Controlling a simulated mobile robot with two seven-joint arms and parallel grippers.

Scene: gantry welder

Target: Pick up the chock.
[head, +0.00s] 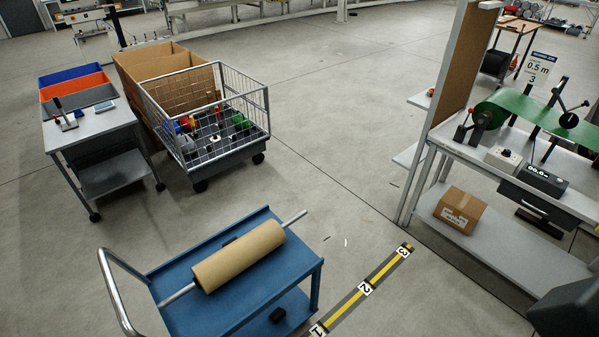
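A blue cart (167,274) stands at the bottom left of centre with a brown roll (239,256) on a metal bar lying across its top. A small black block (278,314), which may be the chock, lies low at the cart's right side, apparently on the lower shelf. Another small dark piece (229,240) shows at the far side of the roll, partly hidden by it; it may also be a chock. I cannot tell their exact shapes. Neither of my grippers is in view.
A wire cage trolley (262,112) and a grey wheeled table (92,128) stand behind the cart. A workbench (480,165) with a green belt (530,112) is on the right. A yellow-black numbered floor strip (378,275) lies right of the cart. The central floor is clear.

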